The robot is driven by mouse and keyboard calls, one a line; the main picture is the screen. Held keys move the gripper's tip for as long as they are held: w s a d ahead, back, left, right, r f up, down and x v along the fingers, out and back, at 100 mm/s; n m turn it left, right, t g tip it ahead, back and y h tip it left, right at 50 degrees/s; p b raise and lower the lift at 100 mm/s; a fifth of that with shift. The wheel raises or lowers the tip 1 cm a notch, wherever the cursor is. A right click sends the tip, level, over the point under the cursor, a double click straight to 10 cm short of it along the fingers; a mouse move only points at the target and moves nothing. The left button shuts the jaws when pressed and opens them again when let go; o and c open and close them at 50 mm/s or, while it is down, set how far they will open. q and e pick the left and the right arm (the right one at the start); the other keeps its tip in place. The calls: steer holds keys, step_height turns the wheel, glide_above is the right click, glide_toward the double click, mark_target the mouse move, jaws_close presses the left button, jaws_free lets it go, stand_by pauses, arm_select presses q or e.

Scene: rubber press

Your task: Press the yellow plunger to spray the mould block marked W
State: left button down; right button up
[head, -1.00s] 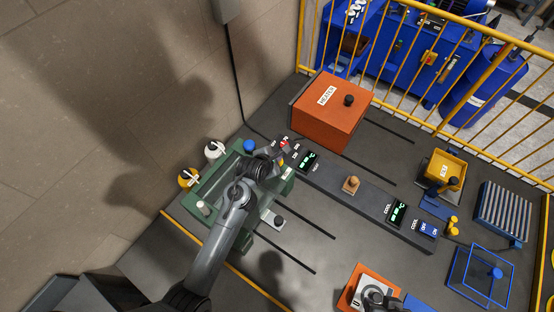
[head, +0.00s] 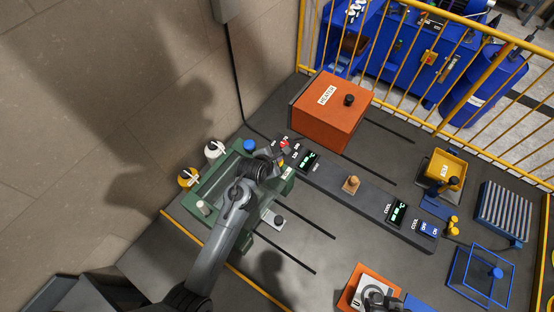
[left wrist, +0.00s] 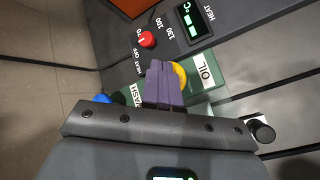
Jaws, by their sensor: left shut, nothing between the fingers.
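My left gripper (left wrist: 160,85) is shut and empty. In the left wrist view its fingers partly cover the yellow plunger (left wrist: 179,74), beside the plate marked OIL. I cannot tell whether they touch it. A blue plunger (left wrist: 102,98) is to the left, by the WASH plate; it also shows in the head view (head: 249,145). In the head view my left arm hides much of the green spray station (head: 206,190). A grey block with a black knob (head: 279,222) is at its front right. I cannot read a W on any block.
A red heat dial (left wrist: 146,39) is close beyond the fingers. The orange heater (head: 330,112) stands behind. White (head: 213,151) and yellow (head: 186,179) bottles stand left of the station.

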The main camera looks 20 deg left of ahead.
arm_select(q)
steer(key=shift+f, duration=1)
stand_by(0.5)
steer(key=shift+r, duration=0.1)
stand_by(0.3)
steer(key=shift+r, duration=0.15)
steer(key=shift+r+p, duration=1.4)
steer(key=shift+p, duration=0.25)
steer(key=shift+r, duration=0.1)
steer(key=shift+d+r, duration=0.1)
steer(key=shift+d, duration=0.05)
